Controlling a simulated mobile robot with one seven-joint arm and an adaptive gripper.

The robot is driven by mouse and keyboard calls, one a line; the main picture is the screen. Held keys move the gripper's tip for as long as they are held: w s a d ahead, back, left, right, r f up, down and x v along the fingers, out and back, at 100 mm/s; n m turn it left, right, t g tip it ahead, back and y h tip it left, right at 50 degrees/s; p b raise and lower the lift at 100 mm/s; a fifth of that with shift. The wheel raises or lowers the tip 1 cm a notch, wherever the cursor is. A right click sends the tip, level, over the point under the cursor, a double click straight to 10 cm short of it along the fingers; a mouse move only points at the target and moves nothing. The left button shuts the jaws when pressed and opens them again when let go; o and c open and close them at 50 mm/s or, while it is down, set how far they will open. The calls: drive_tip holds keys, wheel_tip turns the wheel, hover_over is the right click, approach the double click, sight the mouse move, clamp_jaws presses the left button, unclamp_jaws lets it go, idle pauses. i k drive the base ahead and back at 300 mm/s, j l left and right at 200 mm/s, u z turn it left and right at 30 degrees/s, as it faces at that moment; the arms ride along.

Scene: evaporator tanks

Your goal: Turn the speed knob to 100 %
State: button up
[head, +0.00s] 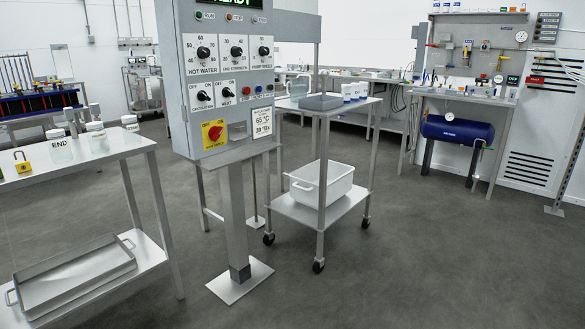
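A grey control panel (225,100) stands on a post left of the middle in the head view. Its top row has three black dial knobs on white plates: a hot water knob (203,52), a middle knob (236,51) and a right knob (264,50). The right knob's label seems to read as a speed, but the print is too small to be sure. The exact pointer settings are also too small to read. My gripper is not in view.
Below are two on/off switches (204,96) and a red switch on yellow (214,133). A wheeled cart (320,214) with a white tub (321,183) stands right of the panel. A bench (110,150) stands at left. Floor in front and at right is clear.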

sight(263, 50)
drive_tip(key=i+l+u, duration=0.2)
drive_tip(key=i, duration=0.55)
drive_tip(key=i+l+u, duration=0.1)
drive_tip(key=i, duration=0.45)
drive_tip(key=i+l+u, duration=0.1)
drive_tip(key=i+l, duration=0.3)
drive_tip(key=i+l+u, duration=0.1)
drive_tip(key=i+l, duration=0.2)
drive_tip(key=i, duration=0.3)
